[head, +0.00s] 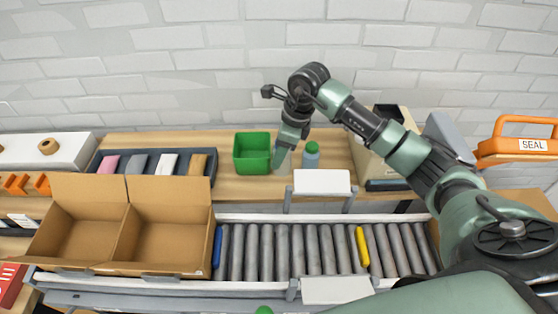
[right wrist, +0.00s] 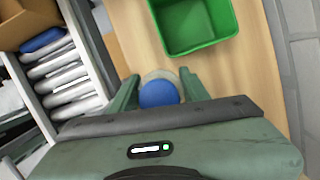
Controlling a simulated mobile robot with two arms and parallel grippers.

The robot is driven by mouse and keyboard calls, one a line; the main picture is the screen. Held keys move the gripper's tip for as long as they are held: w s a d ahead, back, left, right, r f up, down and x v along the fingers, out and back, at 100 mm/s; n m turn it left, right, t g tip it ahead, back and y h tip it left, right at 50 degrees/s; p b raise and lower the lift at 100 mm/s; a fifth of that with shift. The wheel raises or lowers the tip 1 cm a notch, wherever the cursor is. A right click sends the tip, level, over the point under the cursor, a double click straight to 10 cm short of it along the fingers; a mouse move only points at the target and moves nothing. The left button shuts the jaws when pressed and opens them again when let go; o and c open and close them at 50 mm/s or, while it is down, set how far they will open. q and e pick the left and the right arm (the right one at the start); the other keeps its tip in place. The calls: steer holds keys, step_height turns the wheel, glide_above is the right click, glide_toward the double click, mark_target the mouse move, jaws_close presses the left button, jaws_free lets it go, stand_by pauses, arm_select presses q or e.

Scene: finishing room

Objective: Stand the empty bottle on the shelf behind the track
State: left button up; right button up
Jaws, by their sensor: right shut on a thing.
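My right gripper (head: 287,157) is over the wooden shelf behind the track, shut on a pale, see-through bottle (head: 279,163). In the right wrist view the bottle's round blue cap (right wrist: 158,93) sits between the two fingers of the gripper (right wrist: 158,88). In the head view the fingers hide most of this bottle. I cannot tell whether its base touches the shelf (head: 238,189). The roller track (head: 290,252) runs in front of the shelf. My left gripper is out of view.
A green bin (head: 252,153) stands just left of the held bottle. A dark tray (head: 148,165) with coloured items is further left. A white plate on legs (head: 322,182) rises at the track's back edge. An open cardboard box (head: 122,230) sits on the track's left end.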

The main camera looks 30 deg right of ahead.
step_height(320, 180, down, 4)
steer(key=shift+f+p, duration=0.25)
steer(key=shift+p, duration=0.3)
steer(key=shift+f, duration=0.25)
steer(key=shift+f, duration=0.1)
steer(key=o, duration=0.9)
steer(key=shift+f, duration=0.1)
steer(key=o, duration=0.4)
steer(key=shift+r, duration=0.2)
